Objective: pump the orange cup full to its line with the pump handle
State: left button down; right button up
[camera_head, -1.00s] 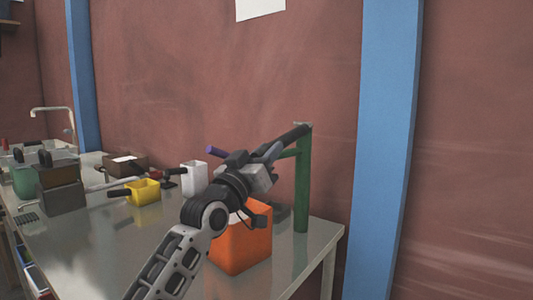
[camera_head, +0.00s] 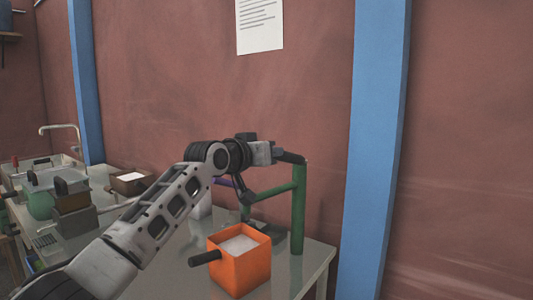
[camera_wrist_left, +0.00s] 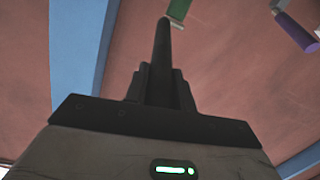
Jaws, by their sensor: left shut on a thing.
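The orange cup (camera_head: 240,272) stands upright on the table with its black handle pointing left. White powder (camera_head: 239,245) shows inside it, a little below the rim; I cannot make out a line. The pump has a green post (camera_head: 299,212) behind and right of the cup, with a black pump handle (camera_head: 292,158) at its top. My left gripper (camera_head: 276,153) is shut on that handle, which runs nearly level, above the cup. In the left wrist view the handle (camera_wrist_left: 162,48) stands between the fingers (camera_wrist_left: 160,86). My right gripper is not in view.
A purple-tipped part (camera_wrist_left: 297,33) shows in the left wrist view. A white container (camera_head: 202,206) stands behind my forearm, partly hidden. Dark boxes (camera_head: 75,208) and a sink (camera_head: 45,165) lie to the left. The table's right edge is close to the post.

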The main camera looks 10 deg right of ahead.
pick_arm(q)
jog(key=shift+r, duration=0.4)
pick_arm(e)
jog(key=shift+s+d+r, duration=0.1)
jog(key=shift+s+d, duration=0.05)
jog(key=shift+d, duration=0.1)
pick_arm(q)
jog(key=shift+r, duration=0.1)
jog(key=c, duration=1.2)
grip_release()
jog(key=shift+w+d, duration=0.1)
jog(key=shift+d, duration=0.05)
jog(key=shift+o, duration=0.2)
jog(key=shift+s+a+b, duration=0.4)
jog(key=shift+s+a, duration=0.1)
jog(key=shift+s, duration=0.05)
jog(key=b+v, duration=0.4)
jog(key=v, duration=1)
jog(key=shift+s+a+r, duration=0.15)
jog(key=shift+r, duration=0.2)
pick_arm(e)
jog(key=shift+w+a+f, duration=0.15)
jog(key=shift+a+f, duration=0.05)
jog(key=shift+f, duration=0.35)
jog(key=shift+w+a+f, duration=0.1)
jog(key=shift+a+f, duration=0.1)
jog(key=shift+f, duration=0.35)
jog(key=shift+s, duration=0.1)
